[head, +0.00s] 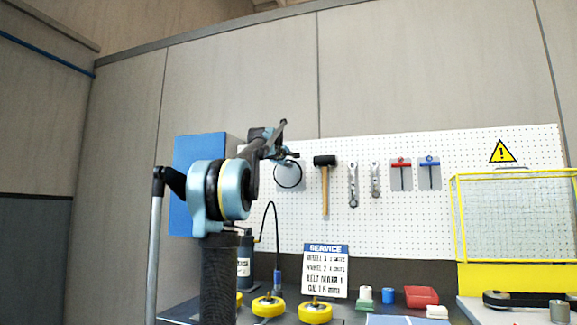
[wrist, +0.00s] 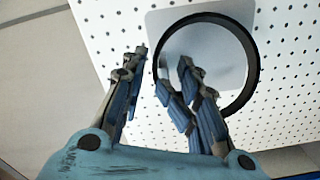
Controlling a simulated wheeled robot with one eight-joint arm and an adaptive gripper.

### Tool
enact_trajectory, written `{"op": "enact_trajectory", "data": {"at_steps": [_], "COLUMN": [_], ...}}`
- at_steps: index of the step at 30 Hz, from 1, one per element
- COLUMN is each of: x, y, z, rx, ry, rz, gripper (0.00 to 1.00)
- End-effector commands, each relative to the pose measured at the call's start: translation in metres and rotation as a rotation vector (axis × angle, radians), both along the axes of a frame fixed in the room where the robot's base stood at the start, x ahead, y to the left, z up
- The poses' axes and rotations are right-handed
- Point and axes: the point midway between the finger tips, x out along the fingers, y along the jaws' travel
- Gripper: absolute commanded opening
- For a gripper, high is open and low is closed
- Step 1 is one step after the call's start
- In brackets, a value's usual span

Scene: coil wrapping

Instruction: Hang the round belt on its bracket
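The round belt is a thin black ring against the white pegboard. It shows in the head view (head: 288,187) just below my gripper (head: 290,155), and large in the wrist view (wrist: 255,62). A pale grey plate (wrist: 205,50) lies behind it. In the wrist view my gripper (wrist: 160,80) has its fingers apart. One finger is left of the ring and the other overlaps its inside. The left side of the ring passes through the gap, with space visible on both sides. I cannot make out the bracket itself or what bears the ring.
A hammer (head: 325,185), wrenches (head: 353,185) and red and blue T-handled tools (head: 401,172) hang right of the ring. A blue panel (head: 195,150) stands left. Below, the bench holds a service sign (head: 325,270), yellow wheels (head: 268,306) and a red tray (head: 421,297). A yellow-framed mesh guard (head: 515,220) stands right.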

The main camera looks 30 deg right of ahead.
Motion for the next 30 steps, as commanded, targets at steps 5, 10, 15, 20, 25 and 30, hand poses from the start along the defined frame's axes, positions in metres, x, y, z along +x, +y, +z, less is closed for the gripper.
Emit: {"op": "enact_trajectory", "data": {"at_steps": [5, 10, 15, 20, 25, 30], "x": [-0.018, -0.031, -0.039, -0.043, -0.043, -0.052], "y": [0.021, 0.038, 0.048, 0.051, 0.052, 0.071], "z": [0.000, -0.001, -0.001, -0.001, -0.002, -0.031], "rx": [0.000, 0.000, 0.000, 0.000, 0.004, 0.066], "ry": [0.000, 0.001, 0.002, 0.002, -0.001, -0.027], "rz": [-0.001, 0.000, -0.001, -0.001, -0.002, -0.027], "gripper": [0.28, 0.28, 0.28, 0.28, 0.28, 0.28]}}
